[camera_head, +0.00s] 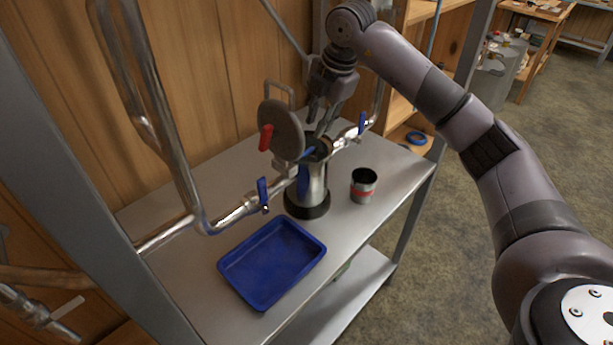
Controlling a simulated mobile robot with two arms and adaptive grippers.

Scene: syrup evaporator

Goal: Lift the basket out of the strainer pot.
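The strainer pot (313,186) is a metal cylinder with a dark base. It stands upright on the steel table, set between pipes. A round grey lid (281,128) with a red handle stands tilted up at the pot's left side. My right gripper (321,126) reaches down from above, with its fingertips close over the pot's mouth. Its fingers are small and partly overlap the pot's fittings, so I cannot tell whether they are open or shut. The basket cannot be made out; the pot's inside is hidden. My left gripper is out of view.
A blue tray (229,266) lies empty at the table's front left. A small metal can (364,190) with a red band stands right of the pot. Pipes with blue-handled valves (263,194) run on both sides of the pot. A wooden wall (225,70) is behind.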

